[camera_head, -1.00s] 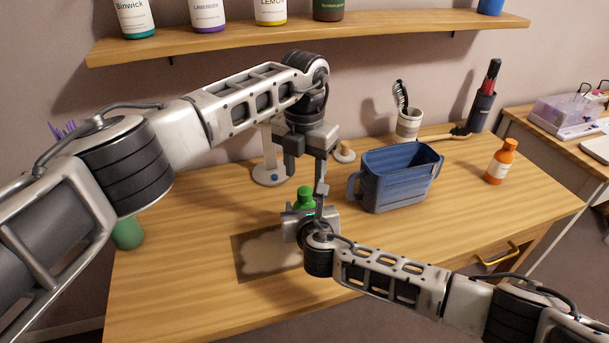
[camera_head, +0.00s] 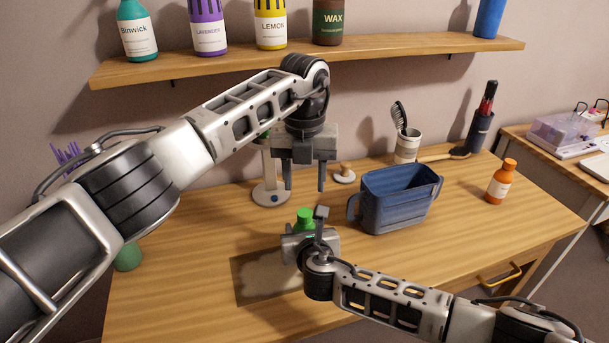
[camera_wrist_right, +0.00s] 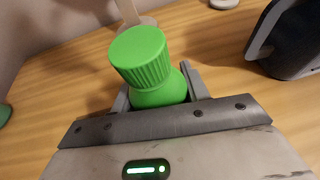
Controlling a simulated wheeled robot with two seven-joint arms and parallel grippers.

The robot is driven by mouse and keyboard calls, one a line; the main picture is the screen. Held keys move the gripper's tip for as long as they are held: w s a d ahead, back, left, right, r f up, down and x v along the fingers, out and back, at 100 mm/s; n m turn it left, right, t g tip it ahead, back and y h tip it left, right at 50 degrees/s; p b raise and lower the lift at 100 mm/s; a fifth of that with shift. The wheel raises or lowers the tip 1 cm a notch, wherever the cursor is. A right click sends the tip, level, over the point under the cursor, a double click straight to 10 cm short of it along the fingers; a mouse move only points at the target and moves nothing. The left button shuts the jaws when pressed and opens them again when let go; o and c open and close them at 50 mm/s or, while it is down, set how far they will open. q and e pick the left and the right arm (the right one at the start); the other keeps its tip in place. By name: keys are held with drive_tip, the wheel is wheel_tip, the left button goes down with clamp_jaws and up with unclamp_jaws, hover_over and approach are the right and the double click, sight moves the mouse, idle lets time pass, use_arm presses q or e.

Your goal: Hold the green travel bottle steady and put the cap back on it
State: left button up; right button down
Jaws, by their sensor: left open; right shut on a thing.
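The green travel bottle (camera_head: 305,228) stands above the front of the table. My right gripper (camera_head: 311,246) is shut around its body, which is partly hidden by the jaws. In the right wrist view, the bottle's rounded shoulder (camera_wrist_right: 160,95) shows between the fingers of the right gripper (camera_wrist_right: 160,92). A ribbed green cap (camera_wrist_right: 140,56) sits on top of the bottle, and it also shows in the head view (camera_head: 305,214). I cannot tell how tightly it is seated. My left gripper (camera_head: 306,188) is open and empty, with its fingers apart, above and behind the bottle.
A blue container (camera_head: 398,203) stands right of the bottle. An orange bottle (camera_head: 501,182) is at right. A grey-brown mat (camera_head: 262,283) lies by my right gripper.

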sight(305, 212)
use_arm(q)
wheel_tip(305, 212, down, 8)
drive_tip(key=shift+r, duration=0.1)
idle(0.4)
clamp_jaws()
drive_tip(key=shift+m, duration=0.9)
drive_tip(key=shift+o, duration=0.7)
unclamp_jaws()
wheel_tip(305, 212, up, 12)
